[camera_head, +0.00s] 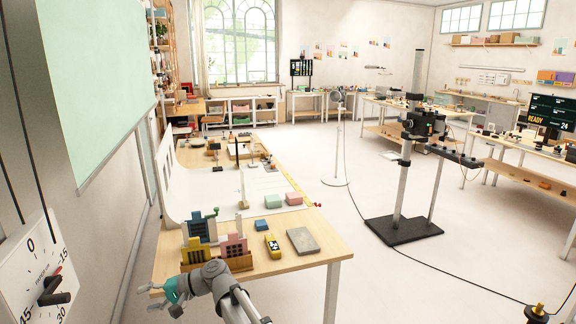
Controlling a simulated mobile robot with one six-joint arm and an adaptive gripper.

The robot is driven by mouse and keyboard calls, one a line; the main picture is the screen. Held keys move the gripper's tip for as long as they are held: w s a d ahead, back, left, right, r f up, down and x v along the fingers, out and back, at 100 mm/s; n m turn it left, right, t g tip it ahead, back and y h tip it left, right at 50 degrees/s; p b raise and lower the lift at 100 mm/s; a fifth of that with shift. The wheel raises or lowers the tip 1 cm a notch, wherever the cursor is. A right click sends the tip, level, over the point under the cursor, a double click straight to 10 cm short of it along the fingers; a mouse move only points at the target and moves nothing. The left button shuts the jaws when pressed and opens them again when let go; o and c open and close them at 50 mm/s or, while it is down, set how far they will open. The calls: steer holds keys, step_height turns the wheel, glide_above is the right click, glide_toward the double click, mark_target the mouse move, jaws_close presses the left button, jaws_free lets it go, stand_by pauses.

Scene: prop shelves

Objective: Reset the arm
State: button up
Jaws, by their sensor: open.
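My gripper (171,291) is at the lower left, at the end of my grey arm (222,284). It is open, with teal-green parts near its tip, and I see nothing between its fingers. It is beside the near left corner of the wooden table (300,262). The arm reaches up from the bottom edge and bends left in front of the table's near edge. The fingertips are small here.
The table holds small model buildings (232,245), a yellow device (272,245), a grey slab (303,240) and pink and green blocks (293,199). A wall dial (45,285) is at the left. A camera stand (403,228) stands right; open floor lies between.

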steer(key=w+d+f+t+h, duration=0.1)
steer(key=d+f+h, duration=0.15)
steer(key=d, duration=0.45)
steer(key=w+d+f+t+h, duration=0.15)
steer(key=d+f, duration=0.25)
steer(key=d, duration=0.4)
steer(key=s+d+f+h, duration=0.1)
steer(key=d+f+h, duration=0.1)
steer(key=d, duration=1.1)
steer(key=s+d+f+m+t+h, duration=0.1)
steer(key=d+h, duration=0.4)
steer(key=d, duration=0.8)
steer(key=s+d+f+h, duration=0.2)
steer(key=d+f+h, duration=0.1)
steer(key=d, duration=1)
steer(key=shift+s+f+m+h, duration=0.3)
steer(key=shift+s+f, duration=0.05)
steer(key=shift+f, duration=0.5)
steer(key=shift+a+t, duration=0.1)
steer(key=shift+t, duration=0.15)
